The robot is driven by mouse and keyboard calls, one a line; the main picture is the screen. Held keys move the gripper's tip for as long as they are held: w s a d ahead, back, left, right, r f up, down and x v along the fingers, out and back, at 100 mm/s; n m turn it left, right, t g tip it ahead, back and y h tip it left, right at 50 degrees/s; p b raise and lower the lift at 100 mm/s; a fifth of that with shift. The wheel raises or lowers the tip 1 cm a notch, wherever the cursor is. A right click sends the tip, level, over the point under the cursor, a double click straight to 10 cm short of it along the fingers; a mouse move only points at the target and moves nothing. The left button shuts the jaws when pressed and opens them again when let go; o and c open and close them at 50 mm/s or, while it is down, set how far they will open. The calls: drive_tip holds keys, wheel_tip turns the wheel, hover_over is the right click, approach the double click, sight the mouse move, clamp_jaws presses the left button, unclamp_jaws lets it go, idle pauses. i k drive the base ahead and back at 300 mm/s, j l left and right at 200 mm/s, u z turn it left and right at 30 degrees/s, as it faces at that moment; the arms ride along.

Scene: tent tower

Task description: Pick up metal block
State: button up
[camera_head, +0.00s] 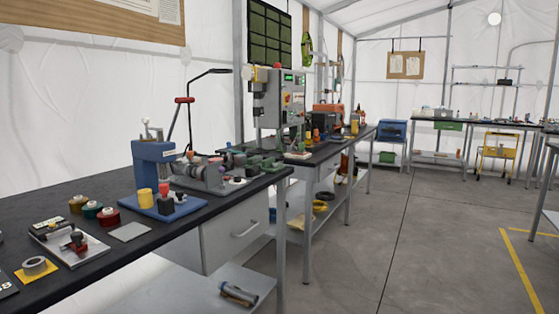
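My gripper is not in view. No single thing shows clearly as the metal block. A thin, flat grey metallic square (130,232) lies near the front edge of the black-topped workbench (215,213). A small dark block with a reddish top (165,204) stands on a blue tray (180,211) behind it, beside a yellow cylinder (145,198). A metal plate with a small dark and red device (72,243) lies to the left. I cannot tell which of these is the metal block.
A blue press-like machine (155,163) and a grey machine (200,173) stand at the back of the bench. Colored rolls (92,209) and a tape roll on a yellow square (36,267) lie at left.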

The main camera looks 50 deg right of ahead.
sight(240, 159)
drive_tip(key=z, duration=1.25)
drive_tip(key=i+l+u, duration=0.1)
drive_tip(key=i+l, duration=0.2)
drive_tip(key=i+l+u, duration=0.15)
drive_tip(key=i+l, duration=0.15)
drive_tip(key=l, duration=0.25)
drive_tip(key=i+l+u, duration=0.1)
drive_tip(key=i+l, duration=0.15)
drive_tip(key=l, duration=0.25)
drive_tip(key=i+l+u, duration=0.1)
drive_tip(key=i+l, duration=0.15)
drive_tip(key=l, duration=0.25)
drive_tip(key=i+l+u, duration=0.1)
drive_tip(key=i+l, duration=0.15)
drive_tip(key=l, duration=0.25)
drive_tip(key=i+l+u, duration=0.15)
drive_tip(key=l, duration=0.4)
drive_tip(key=i+l+u, duration=0.1)
drive_tip(key=i+l, duration=0.15)
drive_tip(key=l, duration=0.3)
drive_tip(key=i+l+u, duration=0.1)
drive_tip(key=l, duration=0.45)
drive_tip(key=i+l+u, duration=0.1)
drive_tip(key=i+l, duration=0.15)
drive_tip(key=i+l+u, duration=0.1)
drive_tip(key=i+l, duration=0.15)
drive_tip(key=l, duration=0.25)
drive_tip(key=i+j, duration=0.1)
drive_tip(key=i, duration=0.15)
